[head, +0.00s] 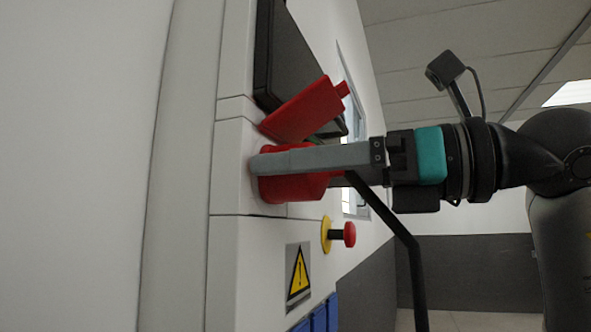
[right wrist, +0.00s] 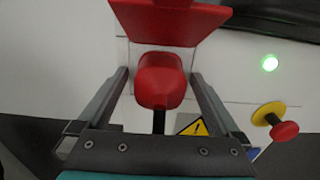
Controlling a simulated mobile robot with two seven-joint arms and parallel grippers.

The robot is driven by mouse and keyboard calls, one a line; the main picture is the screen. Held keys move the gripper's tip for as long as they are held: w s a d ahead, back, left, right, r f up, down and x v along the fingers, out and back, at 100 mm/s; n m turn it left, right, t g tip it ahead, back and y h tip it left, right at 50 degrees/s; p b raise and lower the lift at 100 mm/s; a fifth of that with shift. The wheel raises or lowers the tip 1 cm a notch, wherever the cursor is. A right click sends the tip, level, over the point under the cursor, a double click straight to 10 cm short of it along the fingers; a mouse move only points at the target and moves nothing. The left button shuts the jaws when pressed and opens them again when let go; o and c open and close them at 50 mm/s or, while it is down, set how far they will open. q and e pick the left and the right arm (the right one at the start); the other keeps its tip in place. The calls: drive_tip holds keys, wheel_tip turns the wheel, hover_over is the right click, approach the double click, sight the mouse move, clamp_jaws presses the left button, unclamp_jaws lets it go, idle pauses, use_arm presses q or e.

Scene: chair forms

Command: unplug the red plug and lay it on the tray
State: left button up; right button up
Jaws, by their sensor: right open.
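The red plug (right wrist: 160,82) sits at the white cabinet panel, below a raised red flap (right wrist: 168,22); a dark cable or stem shows at its near end. In the head view the plug (head: 295,188) is partly hidden behind a finger of my right gripper (head: 258,165). The flap (head: 305,110) stands tilted out from the panel. In the right wrist view my right gripper (right wrist: 160,85) is open, one finger on each side of the plug, with gaps between the fingers and the plug. My left gripper is not in view. No tray is in view.
A red emergency button (head: 349,234) on a yellow base sticks out below the plug. A yellow warning sign (head: 299,272) and blue parts (head: 320,318) are lower on the panel. A dark screen-like box (head: 290,60) is above. A green light (right wrist: 270,63) glows on the panel.

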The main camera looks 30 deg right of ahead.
clamp_jaws()
idle(0.8)
drive_tip(key=shift+s+d, duration=0.1)
drive_tip(key=shift+s+d, duration=0.1)
drive_tip(key=shift+b+v, duration=0.4)
drive_tip(key=shift+v, duration=1)
drive_tip(key=shift+b+v, duration=0.35)
drive_tip(key=shift+v, duration=1)
